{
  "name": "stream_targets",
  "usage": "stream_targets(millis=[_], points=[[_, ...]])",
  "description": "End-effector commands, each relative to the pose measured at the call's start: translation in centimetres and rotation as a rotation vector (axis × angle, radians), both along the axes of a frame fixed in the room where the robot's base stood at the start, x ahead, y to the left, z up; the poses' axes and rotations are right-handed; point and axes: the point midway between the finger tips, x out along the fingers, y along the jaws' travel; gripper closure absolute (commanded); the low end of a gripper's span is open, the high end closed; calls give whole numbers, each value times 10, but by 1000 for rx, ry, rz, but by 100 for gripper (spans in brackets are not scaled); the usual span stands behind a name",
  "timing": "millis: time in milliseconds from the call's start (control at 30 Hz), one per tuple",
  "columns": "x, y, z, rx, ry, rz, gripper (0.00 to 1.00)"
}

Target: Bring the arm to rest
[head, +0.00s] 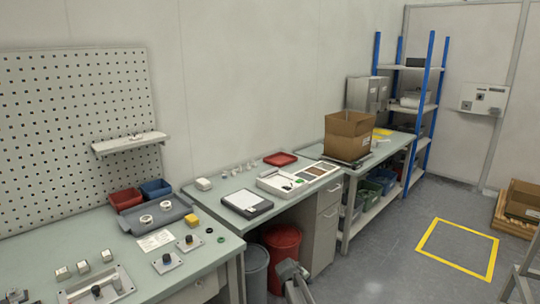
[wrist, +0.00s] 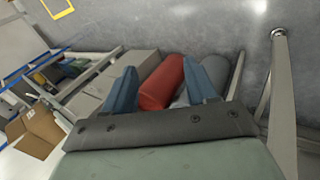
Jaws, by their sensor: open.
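My gripper (wrist: 159,67) shows in the wrist view with its two blue fingers spread apart. Nothing is between them, and they touch nothing that I can see. Behind and below the fingers are a red bin (wrist: 163,84) and a grey bin (wrist: 214,70), both some way off. In the head view, a grey piece at the bottom edge looks like part of my arm, but the fingers cannot be made out there.
The head view shows a left bench (head: 210,262) with small parts, a middle bench (head: 232,183) with a tray (head: 246,203), and a cardboard box (head: 349,135) farther back. The red bin (head: 283,246) stands below. Floor inside the yellow outline (head: 418,250) is clear.

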Motion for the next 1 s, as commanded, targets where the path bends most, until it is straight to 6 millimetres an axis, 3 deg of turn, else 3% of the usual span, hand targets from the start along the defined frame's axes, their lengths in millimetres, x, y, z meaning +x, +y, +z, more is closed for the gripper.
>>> stream_targets(millis=[33,200,500,800,1000], points=[[-22,-7,-21,15,34,-25,43],[-83,-21,-79,67,135,-110,43],[-201,-41,-162,149,316,-274,43],[-325,-52,-217,214,493,-451,43],[-410,-53,-239,250,612,-575,43]])
